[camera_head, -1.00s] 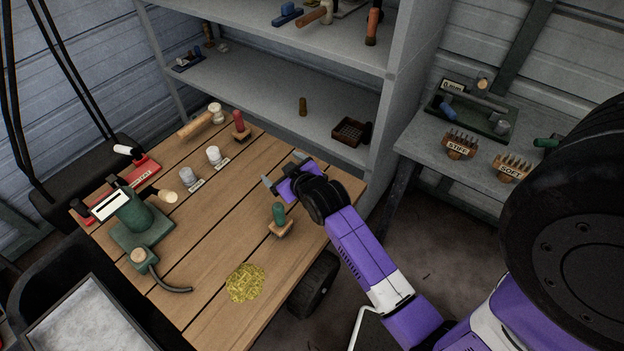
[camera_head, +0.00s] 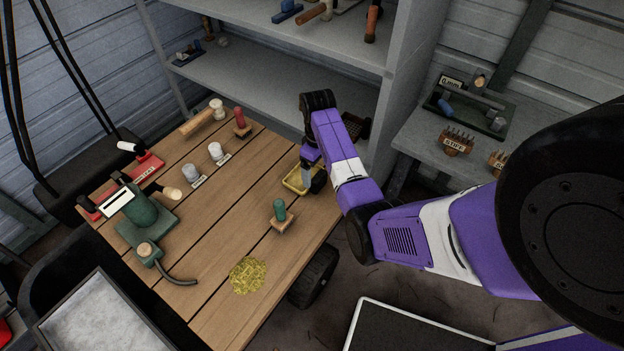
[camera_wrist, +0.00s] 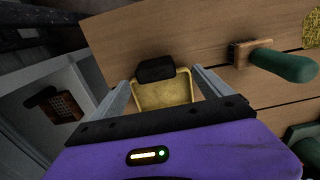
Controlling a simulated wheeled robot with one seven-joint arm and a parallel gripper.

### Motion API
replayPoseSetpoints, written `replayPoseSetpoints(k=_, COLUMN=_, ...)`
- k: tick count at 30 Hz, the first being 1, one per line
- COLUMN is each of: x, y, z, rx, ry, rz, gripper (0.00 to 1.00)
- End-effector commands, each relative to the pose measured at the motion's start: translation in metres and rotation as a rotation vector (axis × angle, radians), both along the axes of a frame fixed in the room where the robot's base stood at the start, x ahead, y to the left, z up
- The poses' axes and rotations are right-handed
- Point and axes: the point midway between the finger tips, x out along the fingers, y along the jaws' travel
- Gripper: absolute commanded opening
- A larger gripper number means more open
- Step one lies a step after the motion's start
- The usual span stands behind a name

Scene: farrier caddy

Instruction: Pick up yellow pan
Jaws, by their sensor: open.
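The yellow pan (camera_head: 297,180) is a shallow yellow tray with a dark block-like part (camera_wrist: 156,69) at one edge. It lies on the wooden table (camera_head: 225,240) near its right edge, partly covered by my arm in the head view. My gripper (camera_head: 312,176) points down over the pan. In the wrist view the yellow pan (camera_wrist: 165,93) shows between the two fingers of my gripper (camera_wrist: 162,82), one finger on each side. The fingers are open. I cannot tell whether they touch the pan.
A green-handled brush (camera_head: 280,214) stands on the table close to the pan. A red-handled brush (camera_head: 241,122), white-topped jars (camera_head: 215,151), a green device (camera_head: 143,215) and a yellow pile (camera_head: 248,275) are further off. A grey shelf unit (camera_head: 270,95) stands behind the table.

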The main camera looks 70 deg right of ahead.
Motion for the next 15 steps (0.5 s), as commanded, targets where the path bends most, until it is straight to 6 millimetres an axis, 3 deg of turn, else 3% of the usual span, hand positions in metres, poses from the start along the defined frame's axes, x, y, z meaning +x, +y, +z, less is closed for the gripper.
replayPoseSetpoints(k=10, x=-0.002, y=-0.007, z=-0.041, rx=0.000, ry=-0.001, rz=0.000, gripper=0.89)
replayPoseSetpoints(k=15, x=-0.002, y=-0.007, z=-0.052, rx=-0.001, ry=-0.002, rz=-0.001, gripper=0.89)
